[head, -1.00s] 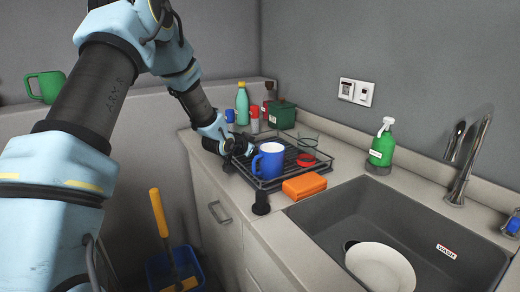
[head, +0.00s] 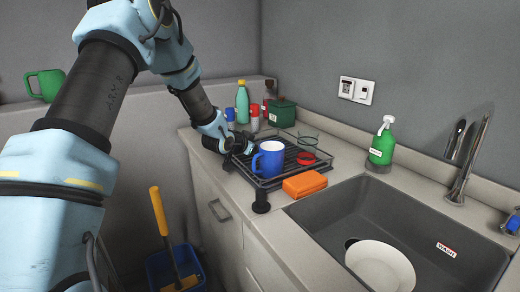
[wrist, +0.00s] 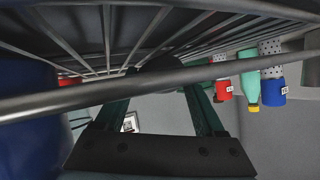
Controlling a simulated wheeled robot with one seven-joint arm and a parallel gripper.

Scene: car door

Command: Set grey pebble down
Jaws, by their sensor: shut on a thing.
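My gripper (head: 243,147) is low at the left edge of the black wire dish rack (head: 262,186), beside the blue mug (head: 270,158). In the wrist view, which is upside down, its fingers (wrist: 155,85) are spread around a dark rounded thing (wrist: 157,62). This seems to be the grey pebble, shut between the fingertips. A rack bar crosses in front of it, and the rack wires lie close by. I cannot tell whether the pebble touches the rack. The head view does not show the pebble clearly; the gripper hides that spot.
The blue mug also fills the left of the wrist view (wrist: 25,120). A red lid (head: 306,158) and a clear glass (head: 307,143) are on the rack. An orange sponge (head: 305,184) lies in front. The sink holds a white plate (head: 380,267).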

